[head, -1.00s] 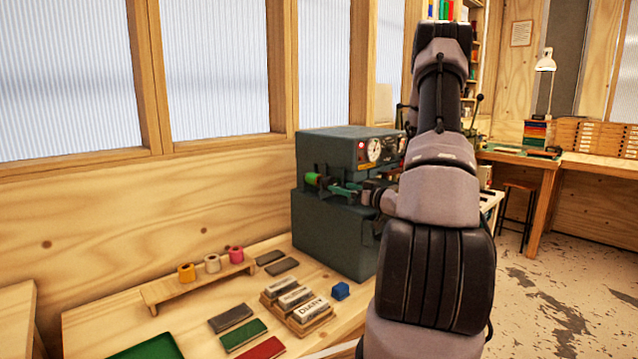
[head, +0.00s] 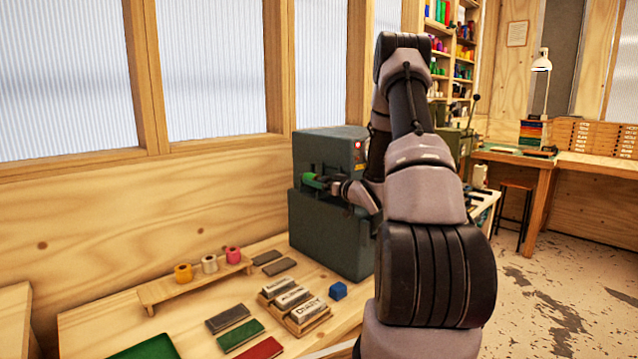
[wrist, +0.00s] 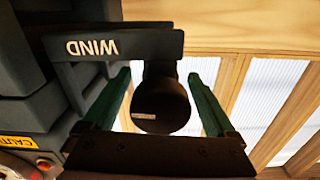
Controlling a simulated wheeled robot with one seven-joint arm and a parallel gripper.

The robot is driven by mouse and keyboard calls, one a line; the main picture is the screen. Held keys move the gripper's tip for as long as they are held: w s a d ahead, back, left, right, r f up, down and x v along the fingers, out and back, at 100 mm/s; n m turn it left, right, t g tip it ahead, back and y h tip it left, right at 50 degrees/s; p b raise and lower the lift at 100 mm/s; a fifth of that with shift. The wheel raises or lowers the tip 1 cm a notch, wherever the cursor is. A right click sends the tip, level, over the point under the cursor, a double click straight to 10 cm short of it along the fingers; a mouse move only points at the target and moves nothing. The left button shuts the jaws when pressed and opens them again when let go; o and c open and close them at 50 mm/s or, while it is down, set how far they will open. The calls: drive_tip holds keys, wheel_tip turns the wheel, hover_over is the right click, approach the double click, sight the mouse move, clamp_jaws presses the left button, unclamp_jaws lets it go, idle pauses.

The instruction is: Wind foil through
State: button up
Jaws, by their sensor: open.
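The grey-green machine (head: 330,225) stands on the bench against the wall. A bright green roll (head: 313,180) shows on its left front. My gripper (head: 326,181) is beside this roll, and my arm partly hides the machine. In the wrist view a dark bracket reading "WIND" (wrist: 145,44) stands above a round black knob (wrist: 161,104). The two green fingers of my gripper (wrist: 159,78) are open, one on each side of the knob. Gaps show between fingers and knob, so they do not appear to touch it. The foil strip cannot be made out.
A yellow caution label (wrist: 17,142) is on the machine.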

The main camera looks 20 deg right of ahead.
drive_tip(key=c, duration=1.4)
drive_tip(key=shift+s+f+n, duration=0.1)
drive_tip(key=shift+n, duration=5.3)
drive_tip(key=shift+d, duration=0.1)
drive_tip(key=o, duration=1.4)
drive_tip(key=shift+s+f, duration=0.1)
